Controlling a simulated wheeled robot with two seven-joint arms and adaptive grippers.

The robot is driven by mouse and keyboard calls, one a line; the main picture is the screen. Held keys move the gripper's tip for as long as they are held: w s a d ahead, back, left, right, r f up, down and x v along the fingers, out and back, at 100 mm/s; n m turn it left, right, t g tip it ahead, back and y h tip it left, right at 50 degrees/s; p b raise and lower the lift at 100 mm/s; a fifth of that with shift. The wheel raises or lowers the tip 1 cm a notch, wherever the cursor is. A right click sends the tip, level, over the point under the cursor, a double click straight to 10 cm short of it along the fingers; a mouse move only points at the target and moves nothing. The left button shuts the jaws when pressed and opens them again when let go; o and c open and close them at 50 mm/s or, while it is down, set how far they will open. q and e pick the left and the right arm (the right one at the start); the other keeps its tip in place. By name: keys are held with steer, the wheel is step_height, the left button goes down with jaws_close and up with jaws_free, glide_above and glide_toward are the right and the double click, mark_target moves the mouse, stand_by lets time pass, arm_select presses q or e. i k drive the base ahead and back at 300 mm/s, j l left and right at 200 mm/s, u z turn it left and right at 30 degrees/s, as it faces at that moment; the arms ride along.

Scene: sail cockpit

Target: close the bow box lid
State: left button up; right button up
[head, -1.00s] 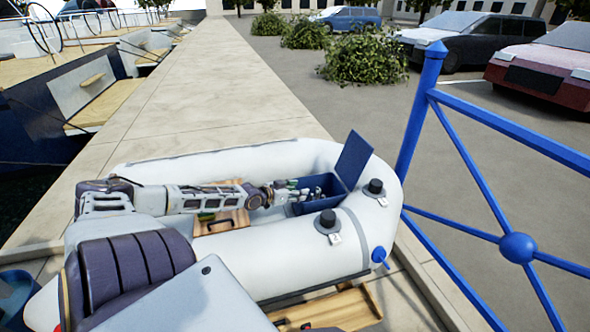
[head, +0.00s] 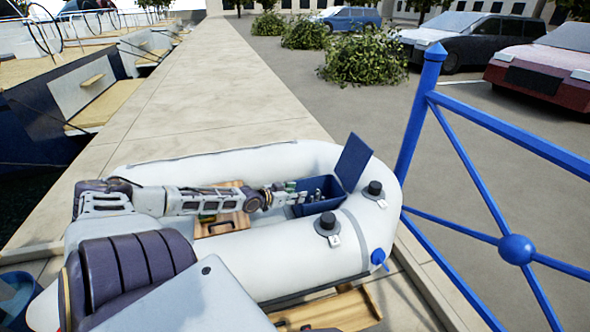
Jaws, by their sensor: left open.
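The bow box (head: 318,204) is a small dark blue box inside the bow of the white inflatable boat. Its blue lid (head: 353,161) stands up, tilted outward, at the box's right side. My left arm reaches in from the left, and my left gripper (head: 308,196) is open over the box's opening, left of the lid and apart from it. The fingers are small here, and what lies inside the box is mostly hidden. My right gripper is not in view.
The white inflatable tube (head: 290,246) surrounds the box, with dark valve caps (head: 327,219) on it near the bow. A wooden board (head: 222,227) with a dark handle lies left of the box. A blue railing (head: 412,130) stands just right of the boat.

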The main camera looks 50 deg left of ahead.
mark_target(356, 155)
steer(key=u, duration=1.3)
